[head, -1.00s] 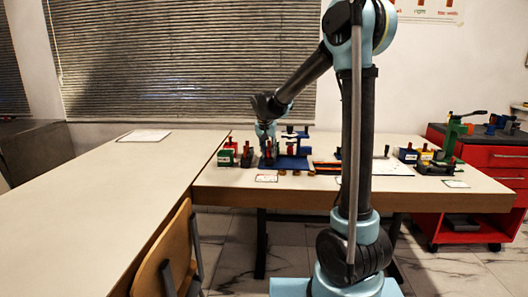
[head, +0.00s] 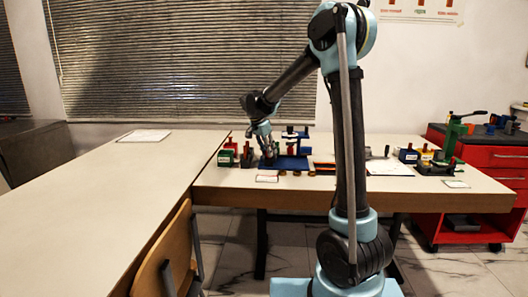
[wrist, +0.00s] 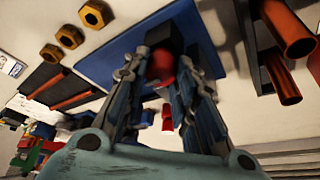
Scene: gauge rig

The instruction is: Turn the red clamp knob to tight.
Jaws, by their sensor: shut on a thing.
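The red clamp knob (wrist: 160,66) shows in the wrist view between my gripper's two fingers, next to a dark block. My gripper (wrist: 162,72) is shut on it, one finger on each side. In the head view my gripper (head: 268,152) points down at the left end of the blue base plate (head: 296,163) on the table. The knob cannot be made out there. The blue plate also fills the upper middle of the wrist view (wrist: 105,58). The fingers hide part of the knob, and I cannot read any tightness mark.
Brass-coloured nuts (wrist: 70,37) lie beside the plate. Red-orange cylinders in dark holders (wrist: 285,30) stand at the right of the wrist view. A green box (head: 226,158) is left of my gripper. The table at left (head: 120,185) is mostly clear.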

